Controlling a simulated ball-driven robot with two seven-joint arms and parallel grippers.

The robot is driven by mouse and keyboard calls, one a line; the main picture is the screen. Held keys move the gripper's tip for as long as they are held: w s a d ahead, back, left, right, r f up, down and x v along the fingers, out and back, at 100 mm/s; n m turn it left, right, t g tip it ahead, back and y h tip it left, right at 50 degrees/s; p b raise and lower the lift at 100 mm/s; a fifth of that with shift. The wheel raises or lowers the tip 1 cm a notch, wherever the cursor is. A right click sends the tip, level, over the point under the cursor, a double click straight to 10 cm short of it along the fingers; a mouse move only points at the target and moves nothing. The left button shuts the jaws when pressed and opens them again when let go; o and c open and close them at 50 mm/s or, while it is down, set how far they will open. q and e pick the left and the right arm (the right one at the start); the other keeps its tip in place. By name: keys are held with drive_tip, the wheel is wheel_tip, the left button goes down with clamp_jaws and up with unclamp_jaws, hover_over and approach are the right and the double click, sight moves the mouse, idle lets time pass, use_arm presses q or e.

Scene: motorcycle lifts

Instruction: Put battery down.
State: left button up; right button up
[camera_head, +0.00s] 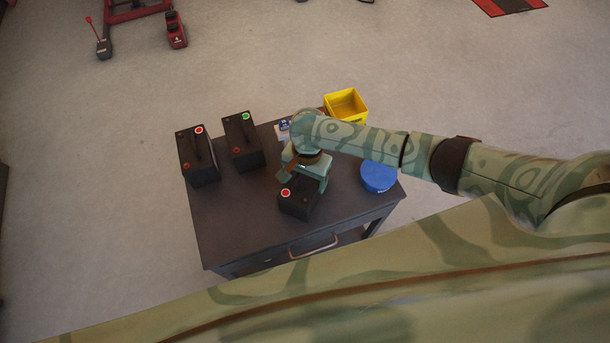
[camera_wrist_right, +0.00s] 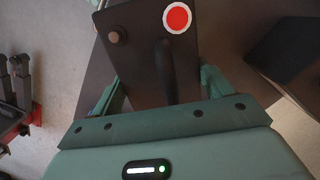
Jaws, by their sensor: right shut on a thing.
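A black battery (camera_head: 297,203) with a red round mark on its top is at the front middle of the dark table (camera_head: 232,222). My right gripper (camera_head: 308,176) is over it, shut on it. In the right wrist view the battery (camera_wrist_right: 140,52) sits between the fingers of the right gripper (camera_wrist_right: 160,88), with its black handle and red disc showing. Whether its underside touches the table is hidden. Two more black batteries stand on the table's left side, one with a red mark (camera_head: 199,160) and one with a green mark (camera_head: 244,143). My left gripper is not in view.
A blue round container (camera_head: 378,176) is at the table's right side. A yellow bin (camera_head: 345,105) is at the back right. Small items (camera_head: 283,128) lie near the back edge. The front left of the tabletop is clear. Red lift equipment (camera_head: 138,10) is far off on the floor.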

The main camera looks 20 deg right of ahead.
drive_tip(key=o, duration=2)
wheel_tip(320, 180, up, 12)
drive_tip(key=p, duration=0.6)
drive_tip(key=shift+w+d, duration=0.4)
drive_tip(key=shift+w, duration=0.05)
